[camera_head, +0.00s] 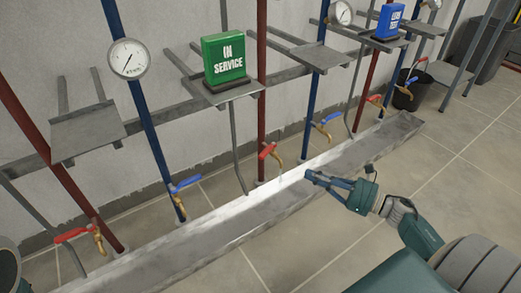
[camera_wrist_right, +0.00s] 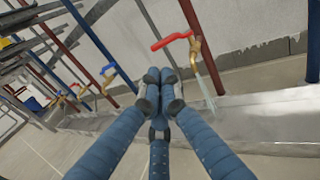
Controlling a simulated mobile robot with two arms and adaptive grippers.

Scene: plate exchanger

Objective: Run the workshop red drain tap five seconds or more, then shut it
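A red-handled brass tap (camera_head: 268,152) sits low on the red pipe right of the green sign. It also shows in the right wrist view (camera_wrist_right: 172,41), its handle reaching left from the brass body. A pale, translucent streak like running water (camera_wrist_right: 206,92) hangs below its spout. My right gripper (camera_head: 309,175) is right of this tap, apart from it, over the trough. In the wrist view its fingertips (camera_wrist_right: 159,74) are together with nothing between them. Other red taps are at far left (camera_head: 75,235) and farther right (camera_head: 375,100). No readable label says workshop. My left gripper is not in view.
A long metal trough (camera_head: 185,252) runs under the taps. Blue-handled taps (camera_head: 186,184) alternate with the red ones. A green IN SERVICE sign (camera_head: 224,58) stands on a bracket. A black bucket (camera_head: 405,98) stands at the trough's far end. The tiled floor in front is clear.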

